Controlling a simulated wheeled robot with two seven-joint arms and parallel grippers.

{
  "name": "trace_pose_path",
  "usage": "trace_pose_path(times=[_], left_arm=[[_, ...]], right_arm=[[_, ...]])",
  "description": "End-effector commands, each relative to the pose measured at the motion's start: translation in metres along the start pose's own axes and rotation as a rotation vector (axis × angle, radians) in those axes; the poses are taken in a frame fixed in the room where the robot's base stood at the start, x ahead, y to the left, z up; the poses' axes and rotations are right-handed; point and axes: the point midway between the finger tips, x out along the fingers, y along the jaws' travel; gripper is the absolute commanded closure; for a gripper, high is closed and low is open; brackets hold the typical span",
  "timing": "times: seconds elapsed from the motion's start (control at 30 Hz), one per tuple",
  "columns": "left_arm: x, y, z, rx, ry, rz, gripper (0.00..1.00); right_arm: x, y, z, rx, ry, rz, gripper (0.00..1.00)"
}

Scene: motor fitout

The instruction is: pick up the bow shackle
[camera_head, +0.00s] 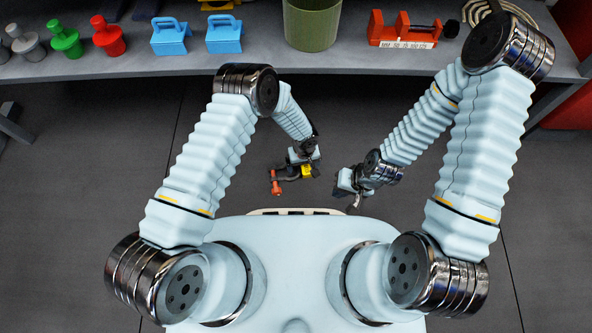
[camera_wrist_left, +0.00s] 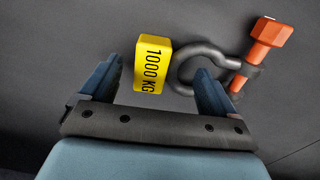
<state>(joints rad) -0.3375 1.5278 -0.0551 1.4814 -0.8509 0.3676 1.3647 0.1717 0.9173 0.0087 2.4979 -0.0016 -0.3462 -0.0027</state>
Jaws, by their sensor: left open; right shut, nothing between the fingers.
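The bow shackle has a dark grey bow (camera_wrist_left: 187,70), an orange pin (camera_wrist_left: 262,50) and a yellow tag (camera_wrist_left: 152,64) reading 1000 KG. In the head view its orange pin (camera_head: 275,183) and yellow tag (camera_head: 306,171) show just below my left gripper (camera_head: 300,160). In the left wrist view, the open left gripper (camera_wrist_left: 160,67) has the tag between its fingertips, and the right finger overlaps the bow's opening. I cannot tell whether they touch or what supports the shackle. My right gripper (camera_head: 352,200) is shut and empty, to the right of the shackle.
A grey bench (camera_head: 130,66) runs across the back. It carries blue blocks (camera_head: 224,34), a green bin (camera_head: 312,24), an orange-red tool (camera_head: 402,30), and red (camera_head: 108,38) and green (camera_head: 66,38) knobbed pieces. The dark floor (camera_head: 80,180) at left is clear.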

Motion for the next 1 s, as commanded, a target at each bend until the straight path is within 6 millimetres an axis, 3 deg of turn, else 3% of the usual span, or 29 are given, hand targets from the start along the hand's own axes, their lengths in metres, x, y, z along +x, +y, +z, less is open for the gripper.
trace_pose_path(times=[0.1, 0.3, 0.77, 1.0], left_arm=[[0.0095, 0.0002, 0.0003, 0.0, 0.0, 0.001, 0.1], [0.0093, 0.0003, -0.0001, 0.0, 0.001, 0.001, 0.1], [0.0084, 0.0008, -0.0004, 0.0, 0.001, 0.002, 0.79], [0.0078, 0.0008, -0.0006, 0.0, 0.001, 0.002, 0.81]], right_arm=[[0.0019, 0.0004, 0.0001, 0.0, -0.001, -0.001, 1.0], [0.0015, 0.0002, 0.0001, 0.0, -0.001, -0.001, 1.0], [0.0014, 0.0002, 0.0, 0.0, 0.0, -0.001, 1.0], [0.001, 0.0001, 0.0001, 0.0, 0.0, -0.001, 1.0]])
